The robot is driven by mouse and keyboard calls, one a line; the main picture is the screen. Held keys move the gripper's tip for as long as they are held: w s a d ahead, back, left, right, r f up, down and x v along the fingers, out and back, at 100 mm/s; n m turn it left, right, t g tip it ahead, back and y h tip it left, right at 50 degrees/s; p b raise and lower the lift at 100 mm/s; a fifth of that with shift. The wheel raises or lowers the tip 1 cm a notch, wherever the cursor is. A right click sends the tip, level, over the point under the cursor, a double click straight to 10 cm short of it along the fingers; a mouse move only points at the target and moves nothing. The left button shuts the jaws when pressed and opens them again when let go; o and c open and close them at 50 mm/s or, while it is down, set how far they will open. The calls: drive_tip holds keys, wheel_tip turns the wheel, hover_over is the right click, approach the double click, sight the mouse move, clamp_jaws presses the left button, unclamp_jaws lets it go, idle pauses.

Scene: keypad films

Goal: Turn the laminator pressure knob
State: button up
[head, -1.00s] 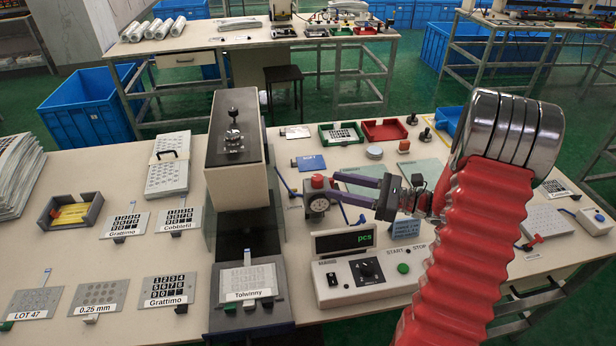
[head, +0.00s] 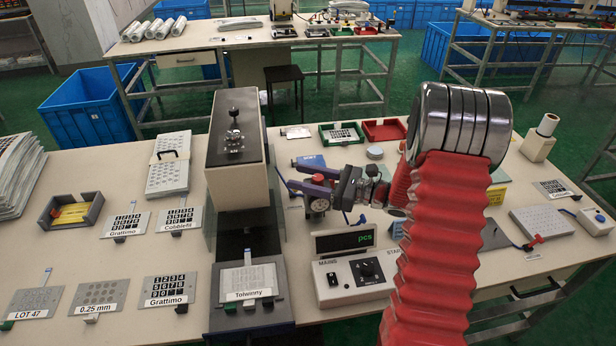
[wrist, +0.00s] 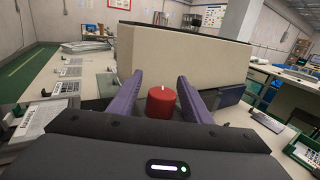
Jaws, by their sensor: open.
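The red pressure knob (wrist: 162,103) sits between my two purple fingers in the wrist view, with a small white mark on its top. In the head view the knob (head: 318,180) is mostly hidden by the fingers, above a round gauge (head: 318,205) beside the laminator. My gripper (head: 294,174) is open, with one finger on each side of the knob. Small gaps seem to show between the knob and the fingers in the wrist view (wrist: 160,77); I cannot tell whether either finger touches it.
The tall cream laminator housing (head: 238,150) stands close to the left of my gripper and fills the background of the wrist view. A control box (head: 352,275) with a green display stands in front. Green and red trays (head: 384,130) lie behind. Keypad films cover the left of the bench.

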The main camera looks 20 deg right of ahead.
drive_tip(key=shift+c, duration=0.5)
drive_tip(key=c, duration=0.9)
drive_tip(key=shift+s+d, duration=0.1)
drive_tip(key=shift+d, duration=0.4)
drive_tip(key=shift+a, duration=0.45)
drive_tip(key=shift+c, duration=0.2)
drive_tip(key=shift+a, duration=0.2)
drive_tip(key=o, duration=1)
drive_tip(key=shift+o, duration=0.2)
drive_tip(key=shift+d, duration=0.1)
drive_tip(key=shift+d, duration=0.15)
drive_tip(key=v, duration=1.3)
drive_tip(key=shift+s+d, duration=0.15)
drive_tip(key=shift+d, duration=0.05)
